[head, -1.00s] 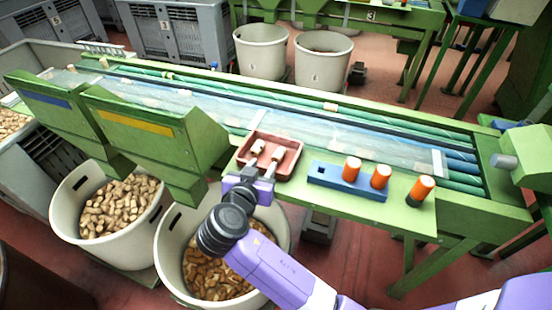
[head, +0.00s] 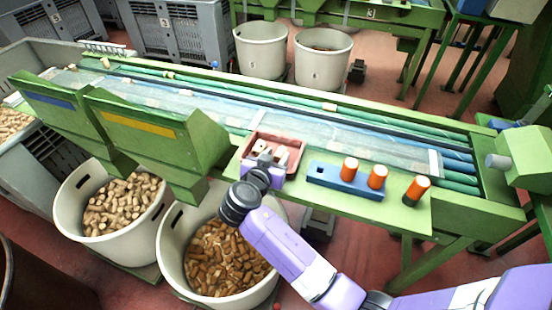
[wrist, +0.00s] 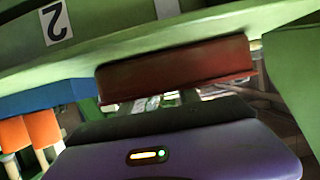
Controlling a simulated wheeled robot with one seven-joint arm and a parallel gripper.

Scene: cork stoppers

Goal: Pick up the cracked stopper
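A red tray (head: 294,143) sits on the near green ledge of the sorting table. A pale cork stopper (head: 260,145) shows in it; a second one is mostly hidden by my gripper. I cannot make out a crack on either. My gripper (head: 266,160) is over the near side of the tray, close to the stoppers. Its fingertips are too small and overlapped to tell open from shut. In the wrist view, the tray's red wall (wrist: 175,70) shows beyond my purple gripper body, and no stopper or fingertips can be made out.
A blue block (head: 325,180) holds two orange-topped cylinders, with a third orange cylinder (head: 416,190) standing to its right. Green chutes (head: 150,130) rise at left. A bin of corks (head: 222,258) stands below the ledge. A conveyor belt (head: 340,135) runs behind the tray.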

